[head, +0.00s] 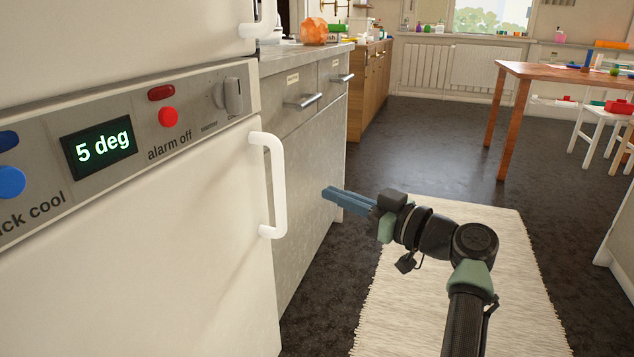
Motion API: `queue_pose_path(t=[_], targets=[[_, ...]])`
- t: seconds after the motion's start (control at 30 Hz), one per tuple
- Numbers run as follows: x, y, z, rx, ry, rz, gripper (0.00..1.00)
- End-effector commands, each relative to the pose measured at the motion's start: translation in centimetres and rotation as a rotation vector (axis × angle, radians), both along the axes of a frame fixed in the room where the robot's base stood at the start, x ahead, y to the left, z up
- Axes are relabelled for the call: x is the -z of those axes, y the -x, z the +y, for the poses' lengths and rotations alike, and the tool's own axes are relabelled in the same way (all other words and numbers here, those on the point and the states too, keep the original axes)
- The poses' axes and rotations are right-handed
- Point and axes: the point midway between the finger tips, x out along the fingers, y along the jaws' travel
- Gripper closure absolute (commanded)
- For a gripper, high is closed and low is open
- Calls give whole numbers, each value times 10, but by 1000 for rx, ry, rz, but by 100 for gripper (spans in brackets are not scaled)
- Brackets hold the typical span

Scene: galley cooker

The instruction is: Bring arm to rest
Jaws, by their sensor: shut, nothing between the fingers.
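My gripper (326,193) is at the centre of the head view, at the end of my black and green arm. Its blue fingers are shut together with nothing between them. They point left toward the grey cabinet front (312,165), below its drawers. I cannot tell whether the fingertips touch the cabinet. The arm comes up from the bottom right and bends at the elbow.
A white fridge (150,250) with a white handle (276,185) stands close on the left. A pale rug (500,290) lies under the arm. A wooden table (540,72) and white chair (600,120) stand back right. The dark floor (430,145) between is clear.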

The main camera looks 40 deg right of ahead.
Motion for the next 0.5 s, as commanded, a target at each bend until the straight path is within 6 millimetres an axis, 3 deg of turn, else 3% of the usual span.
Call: queue_pose_path(t=[0.33,0.5], targets=[[-1,4,-2,0,1,2,100],[-32,-16,28,36,45,39,100]])
